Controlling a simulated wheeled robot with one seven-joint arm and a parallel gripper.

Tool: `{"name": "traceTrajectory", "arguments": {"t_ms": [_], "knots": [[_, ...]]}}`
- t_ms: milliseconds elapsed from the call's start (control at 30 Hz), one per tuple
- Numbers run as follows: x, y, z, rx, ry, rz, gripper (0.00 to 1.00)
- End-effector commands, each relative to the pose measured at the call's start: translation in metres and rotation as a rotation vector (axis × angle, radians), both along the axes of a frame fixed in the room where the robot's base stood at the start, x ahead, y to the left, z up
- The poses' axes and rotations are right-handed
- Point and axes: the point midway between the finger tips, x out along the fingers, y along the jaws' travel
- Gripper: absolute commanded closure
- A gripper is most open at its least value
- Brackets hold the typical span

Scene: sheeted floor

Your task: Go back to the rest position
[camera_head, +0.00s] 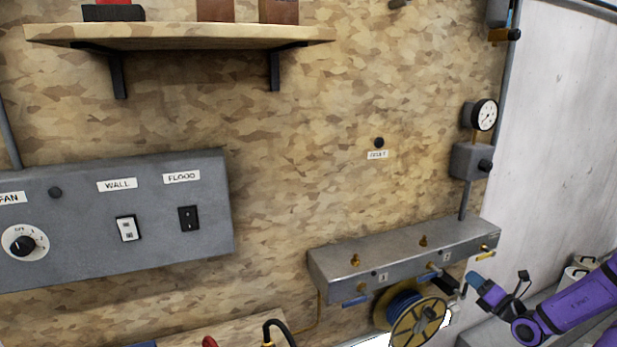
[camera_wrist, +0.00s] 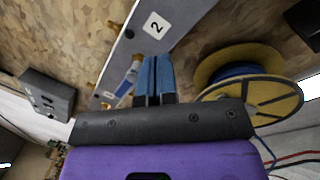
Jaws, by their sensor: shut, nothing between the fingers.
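My gripper (camera_head: 474,281) is at the lower right of the head view, on the purple arm, with its blue fingers pointing left toward the grey metal manifold (camera_head: 340,265). In the wrist view my gripper (camera_wrist: 155,62) shows its two blue fingers side by side, closed with nothing between them. The manifold (camera_wrist: 165,10), with a label "2", lies just beyond the fingertips. A blue-handled valve (camera_wrist: 128,80) shows just left of the fingers. I cannot tell whether the fingers touch anything.
A reel of blue line (camera_head: 418,318) hangs below the manifold, close to my gripper; the reel (camera_wrist: 285,92) is right of the fingers in the wrist view. A gauge (camera_head: 484,115), switch panel (camera_head: 75,205) and shelf (camera_head: 180,33) are on the wall. The wall's middle is mostly bare.

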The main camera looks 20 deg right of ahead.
Motion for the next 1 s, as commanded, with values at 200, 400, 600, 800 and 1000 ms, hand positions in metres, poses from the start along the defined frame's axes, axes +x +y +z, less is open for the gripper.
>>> {"name": "traceTrajectory", "arguments": {"t_ms": [200,400,600,800,1000], "knots": [[0.018,0.051,0.047,-0.234,-0.001,0.232,1.0],[0.024,0.098,0.085,-0.446,-0.016,0.436,1.0],[0.023,0.143,0.119,-0.654,-0.044,0.632,1.0],[0.014,0.186,0.15,-0.866,-0.088,0.818,1.0],[0.0,0.225,0.179,-1.076,-0.143,0.996,1.0]]}}
